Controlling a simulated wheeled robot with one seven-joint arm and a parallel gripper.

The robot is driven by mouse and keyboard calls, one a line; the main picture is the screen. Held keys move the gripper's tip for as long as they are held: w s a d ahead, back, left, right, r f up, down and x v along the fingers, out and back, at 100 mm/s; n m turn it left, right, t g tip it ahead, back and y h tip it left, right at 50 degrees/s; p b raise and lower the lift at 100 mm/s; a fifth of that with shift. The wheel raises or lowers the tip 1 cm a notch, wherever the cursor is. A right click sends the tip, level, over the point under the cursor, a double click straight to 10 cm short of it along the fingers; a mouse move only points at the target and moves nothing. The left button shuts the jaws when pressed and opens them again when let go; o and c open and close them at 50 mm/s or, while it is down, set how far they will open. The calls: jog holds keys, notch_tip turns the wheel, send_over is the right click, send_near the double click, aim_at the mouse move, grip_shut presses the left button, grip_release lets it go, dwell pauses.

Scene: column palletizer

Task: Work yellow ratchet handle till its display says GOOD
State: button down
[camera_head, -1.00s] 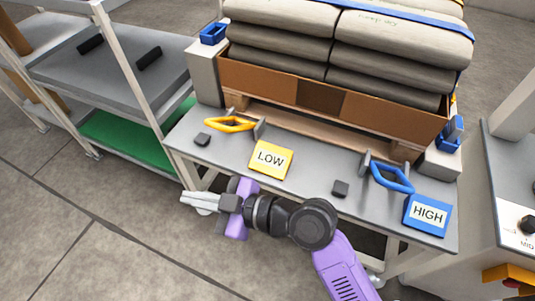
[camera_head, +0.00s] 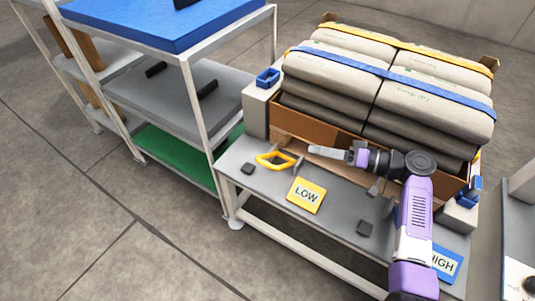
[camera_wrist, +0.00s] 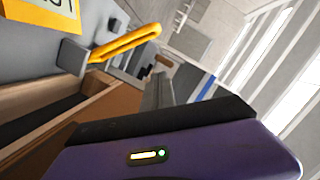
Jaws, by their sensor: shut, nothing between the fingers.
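The yellow ratchet handle (camera_head: 275,160) is a yellow loop on the left part of the grey bench. In the wrist view the yellow handle (camera_wrist: 125,43) shows at the upper left, ahead of my gripper. The yellow display (camera_head: 306,195) on the bench front reads LOW. My gripper (camera_head: 312,150) is shut and empty, pointing left above the bench, to the right of the yellow handle and apart from it. The blue display (camera_head: 447,262) is partly behind my arm and reads HIGH. The blue handle is hidden behind my arm.
Grey sacks (camera_head: 340,75) under a yellow and a blue strap fill a brown crate (camera_head: 285,142) behind the bench. A shelf rack (camera_head: 203,110) with a blue top stands left. Floor in front is clear.

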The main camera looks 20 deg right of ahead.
jog(key=shift+s+a, duration=0.25)
jog(key=shift+w+a, duration=0.1)
jog(key=b+x, duration=0.1)
jog(key=x, duration=0.8)
jog(key=shift+w+a, duration=0.1)
jog(key=shift+a, duration=0.15)
jog(key=a+f, duration=0.1)
jog(key=s+a+f, duration=0.1)
jog(key=shift+s+a+f, duration=0.2)
jog(key=shift+s+a, duration=0.1)
jog(key=shift+a, duration=0.05)
